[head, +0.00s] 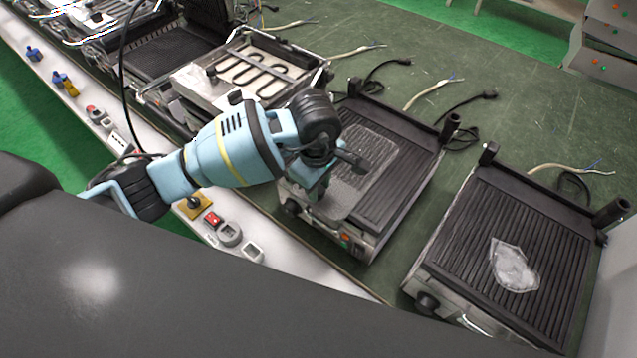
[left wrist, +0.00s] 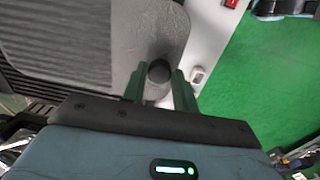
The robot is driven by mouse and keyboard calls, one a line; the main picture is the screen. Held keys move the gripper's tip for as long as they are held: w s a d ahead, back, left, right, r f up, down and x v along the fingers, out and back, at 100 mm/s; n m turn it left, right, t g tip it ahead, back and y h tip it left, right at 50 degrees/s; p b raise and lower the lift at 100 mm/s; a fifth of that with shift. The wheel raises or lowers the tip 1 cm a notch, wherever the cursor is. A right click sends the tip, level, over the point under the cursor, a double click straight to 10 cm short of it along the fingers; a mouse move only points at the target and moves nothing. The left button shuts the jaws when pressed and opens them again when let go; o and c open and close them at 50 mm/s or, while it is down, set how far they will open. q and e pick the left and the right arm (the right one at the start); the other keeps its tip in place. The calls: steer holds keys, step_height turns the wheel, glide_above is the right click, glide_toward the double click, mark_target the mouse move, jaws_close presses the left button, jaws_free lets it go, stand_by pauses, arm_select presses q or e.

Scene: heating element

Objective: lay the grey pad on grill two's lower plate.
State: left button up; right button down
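The grey pad (head: 343,196) is a thin sheet with rounded corners over the front left part of the ribbed lower plate (head: 407,178) of the middle grill. It fills the upper left of the left wrist view (left wrist: 95,35). My left gripper (head: 316,190) is at the pad's near left corner. In the left wrist view its two fingers (left wrist: 159,88) stand on either side of a dark round knob (left wrist: 158,71) by the pad's edge. Whether they press on it is unclear. No grill numbers are readable. My right gripper is not in view.
Another ribbed grill (head: 525,225) at the right carries a clear plastic packet (head: 513,266). An opened grill with a heating coil (head: 255,68) stands at the left. Cables lie behind the grills. Switches line the white front strip (head: 290,262). Green table (head: 520,110) is free at the back.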

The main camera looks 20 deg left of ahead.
arm_select(q)
steer(key=o, duration=0.4)
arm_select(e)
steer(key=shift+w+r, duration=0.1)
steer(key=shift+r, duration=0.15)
arm_select(q)
steer(key=r, duration=1.2)
steer(key=shift+s, duration=0.25)
